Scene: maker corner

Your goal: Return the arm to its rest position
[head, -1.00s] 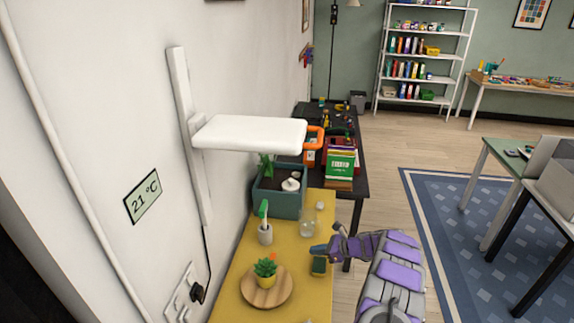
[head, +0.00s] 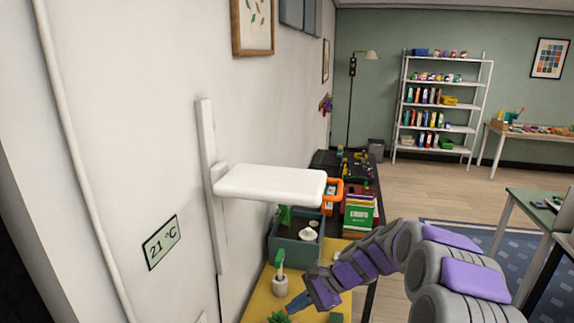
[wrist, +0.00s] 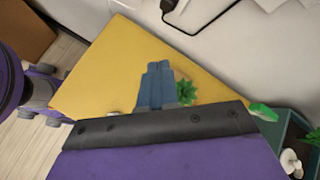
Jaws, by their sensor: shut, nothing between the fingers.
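My arm, with grey and purple links, reaches in from the lower right of the head view and bends down to the left. My gripper (head: 297,303) has blue fingers and is over the yellow table (head: 257,305), just right of the white cup with a green-topped brush (head: 280,286). In the wrist view my gripper (wrist: 159,66) has its two blue fingers together with nothing between them. The yellow tabletop (wrist: 110,70) lies beyond them. The green plant (wrist: 186,92) shows partly hidden beside the fingers.
A white wall shelf (head: 270,184) juts out above the yellow table. A teal planter box (head: 297,250) and a green book (head: 359,218) stand behind. A black table (head: 366,185) is farther back. Open wooden floor (head: 420,185) lies to the right.

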